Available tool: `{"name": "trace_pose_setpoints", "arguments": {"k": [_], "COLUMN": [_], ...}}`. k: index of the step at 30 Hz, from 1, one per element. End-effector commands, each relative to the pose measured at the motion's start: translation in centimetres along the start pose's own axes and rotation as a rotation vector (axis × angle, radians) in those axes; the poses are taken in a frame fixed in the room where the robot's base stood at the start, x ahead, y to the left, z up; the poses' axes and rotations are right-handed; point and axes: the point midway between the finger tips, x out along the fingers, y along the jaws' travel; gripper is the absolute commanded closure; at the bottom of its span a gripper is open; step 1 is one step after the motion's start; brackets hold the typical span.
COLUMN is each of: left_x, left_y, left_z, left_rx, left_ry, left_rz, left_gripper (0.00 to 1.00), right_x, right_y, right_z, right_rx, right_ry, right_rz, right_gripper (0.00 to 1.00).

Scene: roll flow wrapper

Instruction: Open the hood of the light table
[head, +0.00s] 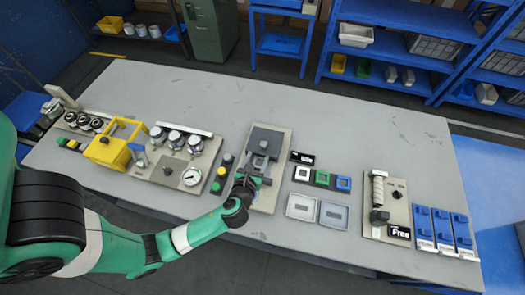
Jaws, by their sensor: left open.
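What looks like the light table is a beige panel (283,145) in the middle of the bench. A dark grey flat plate (266,138), likely its hood, is at the panel's far end. My left gripper (258,172) is over the middle of this panel, just in front of the dark plate. The gripper is open, and I see nothing held in it. The gripper hides part of the panel, so I cannot tell whether it touches anything there. My right gripper is out of view.
A gauge panel (172,172) and a yellow frame (110,150) lie further left. Small square blocks (322,178) and two grey trays (301,207) are to the right. The bench's back is clear.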

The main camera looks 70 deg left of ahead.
Motion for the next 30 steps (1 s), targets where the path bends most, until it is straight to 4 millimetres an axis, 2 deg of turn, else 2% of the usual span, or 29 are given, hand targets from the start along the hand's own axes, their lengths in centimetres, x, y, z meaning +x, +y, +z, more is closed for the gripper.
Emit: {"name": "trace_pose_setpoints", "arguments": {"k": [1,3,5,9,14,22,30], "left_x": [1.9,3.5,4.6,7.1,8.3,8.5,8.4], "left_y": [0.1,0.2,0.1,0.1,0.0,0.0,0.0], "left_z": [-1.0,-0.9,-0.2,-0.2,0.0,0.1,0.0], "left_rx": [-0.008,-0.008,-0.004,-0.001,-0.002,-0.001,-0.001], "left_ry": [-0.001,-0.004,-0.001,0.0,0.0,0.001,0.001], "left_rz": [0.007,0.007,0.006,0.004,0.002,0.001,0.001], "left_gripper": [0.38,0.38,0.38,0.38,0.38,0.38,0.86], "right_x": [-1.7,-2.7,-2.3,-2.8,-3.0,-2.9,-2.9], "right_y": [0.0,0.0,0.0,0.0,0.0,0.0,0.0], "right_z": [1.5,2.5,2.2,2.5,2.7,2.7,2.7], "right_rx": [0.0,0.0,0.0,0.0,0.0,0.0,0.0], "right_ry": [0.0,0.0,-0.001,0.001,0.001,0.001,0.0], "right_rz": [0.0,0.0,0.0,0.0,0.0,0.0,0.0], "right_gripper": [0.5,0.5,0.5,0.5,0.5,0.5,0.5]}}
